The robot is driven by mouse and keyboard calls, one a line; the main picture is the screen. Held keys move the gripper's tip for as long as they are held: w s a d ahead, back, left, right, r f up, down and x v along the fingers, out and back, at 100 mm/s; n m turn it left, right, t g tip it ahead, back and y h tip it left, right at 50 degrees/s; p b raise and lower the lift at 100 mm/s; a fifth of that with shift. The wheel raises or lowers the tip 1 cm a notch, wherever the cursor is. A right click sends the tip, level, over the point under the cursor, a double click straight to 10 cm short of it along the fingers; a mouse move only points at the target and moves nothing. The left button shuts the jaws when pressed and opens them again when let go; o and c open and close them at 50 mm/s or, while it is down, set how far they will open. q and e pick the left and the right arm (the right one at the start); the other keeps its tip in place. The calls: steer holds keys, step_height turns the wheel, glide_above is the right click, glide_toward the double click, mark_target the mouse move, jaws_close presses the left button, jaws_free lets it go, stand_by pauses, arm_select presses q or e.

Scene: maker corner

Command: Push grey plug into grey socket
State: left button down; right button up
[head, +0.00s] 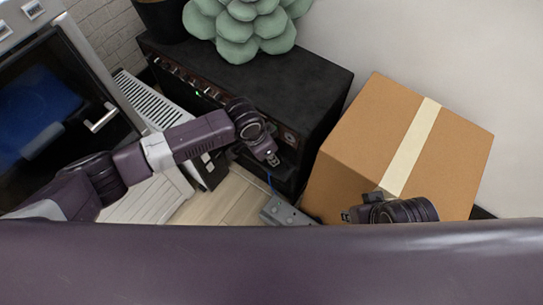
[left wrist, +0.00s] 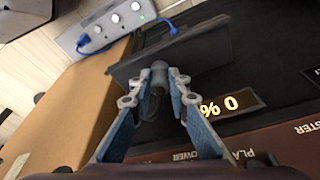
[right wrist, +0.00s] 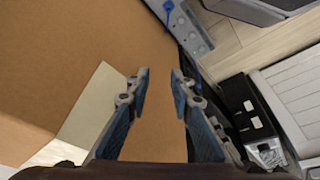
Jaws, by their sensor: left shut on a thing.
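My left gripper (left wrist: 158,80) is shut on a small dark grey plug (left wrist: 157,77), with a dark cable curving below it. In the head view this gripper (head: 270,157) is at the front of the black amplifier, and the plug is too small to make out. A grey socket strip (left wrist: 113,24) lies on the floor beyond the plug, apart from it; it also shows in the head view (head: 284,212) and right wrist view (right wrist: 188,28). Which outlet is the grey socket I cannot tell. My right gripper (right wrist: 160,82) is open and empty above the cardboard box.
A cardboard box (head: 343,165) stands right of the strip. The black amplifier (head: 285,85) stands at the back, with a plant on top. A blue plug (left wrist: 168,27) with a blue cable is at the strip's end. Some pale floor (head: 233,198) is clear.

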arm_select(q)
steer(key=shift+r, duration=0.1)
